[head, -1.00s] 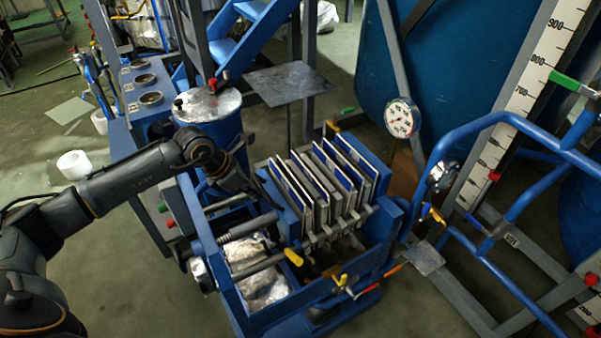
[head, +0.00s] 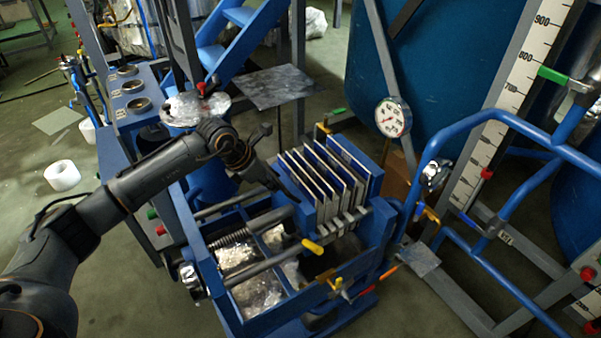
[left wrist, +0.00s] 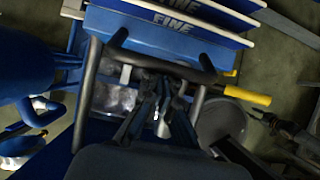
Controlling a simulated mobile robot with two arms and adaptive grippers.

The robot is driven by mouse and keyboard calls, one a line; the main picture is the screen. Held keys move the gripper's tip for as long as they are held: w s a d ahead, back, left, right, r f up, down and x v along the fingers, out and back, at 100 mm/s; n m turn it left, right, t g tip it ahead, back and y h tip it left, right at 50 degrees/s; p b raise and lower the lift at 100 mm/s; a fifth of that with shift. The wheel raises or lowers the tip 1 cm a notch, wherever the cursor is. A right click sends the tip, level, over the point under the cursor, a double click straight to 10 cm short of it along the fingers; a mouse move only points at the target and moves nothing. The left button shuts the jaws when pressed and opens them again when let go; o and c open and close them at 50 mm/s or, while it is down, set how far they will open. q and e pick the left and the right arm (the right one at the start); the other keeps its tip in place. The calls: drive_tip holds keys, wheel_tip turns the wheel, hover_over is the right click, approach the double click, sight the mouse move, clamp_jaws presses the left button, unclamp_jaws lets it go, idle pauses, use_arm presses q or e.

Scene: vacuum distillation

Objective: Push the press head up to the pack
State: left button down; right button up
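In the head view the filter press has a blue press head (head: 298,210) at the left end of its pack of white-edged plates (head: 333,173). My left gripper (head: 266,175) is at the upper left of the press head, apparently against its back side. In the left wrist view the fingers (left wrist: 162,88) are drawn close together at a dark bent handle bar (left wrist: 160,66); contact is hard to make out. Beyond the bar are blue plate faces marked FINE (left wrist: 172,28). A yellow-gripped lever (head: 312,246) sticks out below the press head.
Silvery trays (head: 255,290) lie in the blue press frame (head: 215,300), below its guide rods. A blue vessel with a metal lid (head: 195,108) stands behind my left arm. A dial gauge (head: 393,117) and blue railing (head: 430,155) stand to the right.

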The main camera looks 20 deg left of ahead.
sight(295, 178)
use_arm(q)
drive_tip(key=shift+w+d+r+b, duration=0.1)
drive_tip(key=shift+w+d+b, duration=0.35)
drive_tip(key=shift+w+d, duration=0.6)
drive_tip(key=shift+w+d+r+b, duration=0.1)
drive_tip(key=shift+w+d+b, duration=0.35)
drive_tip(key=shift+w+d, duration=0.5)
drive_tip(key=shift+w+a+r, duration=0.15)
drive_tip(key=shift+w, duration=0.05)
wheel_tip(295, 178, up, 8)
drive_tip(key=s+a+p, duration=0.1)
drive_tip(key=p, duration=0.4)
drive_tip(key=shift+r, duration=0.25)
drive_tip(key=shift+s, duration=0.1)
